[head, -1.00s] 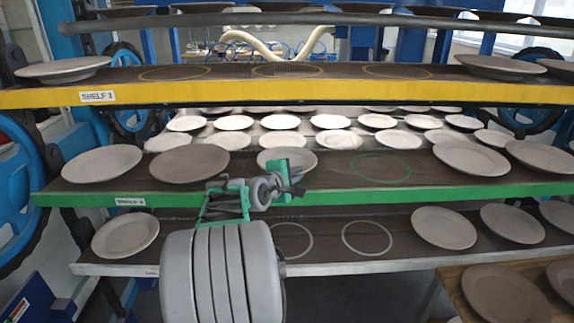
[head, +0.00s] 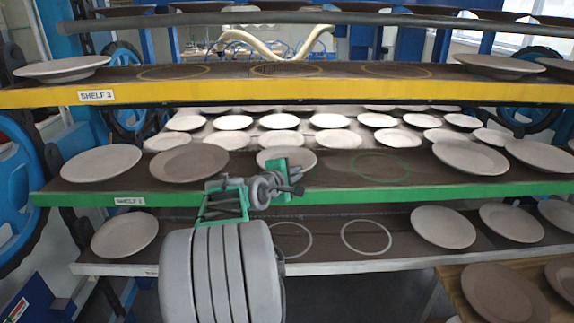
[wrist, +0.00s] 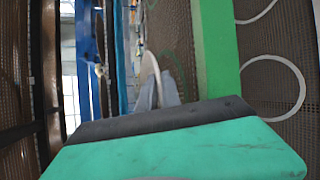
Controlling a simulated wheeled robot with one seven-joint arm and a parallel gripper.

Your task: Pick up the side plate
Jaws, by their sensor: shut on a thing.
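The side plate (head: 270,157) is a small pale grey plate at the front of the green-edged shelf (head: 400,192), between a brown plate and an empty green ring. My gripper (head: 287,178) reaches it from the front and is shut on its near rim. The fingers cover part of the plate in the head view. In the wrist view the plate (wrist: 149,66) shows nearly edge-on as a thin pale curve at the grey fingertips (wrist: 158,92). I cannot tell whether it is clear of the shelf.
A brown plate (head: 189,163) is close on the left. The ringed spot (head: 380,167) to the right is empty. The yellow-edged shelf (head: 300,92) hangs above, and a lower shelf (head: 330,267) holds more plates. A wooden table (head: 448,290) with plates stands at lower right.

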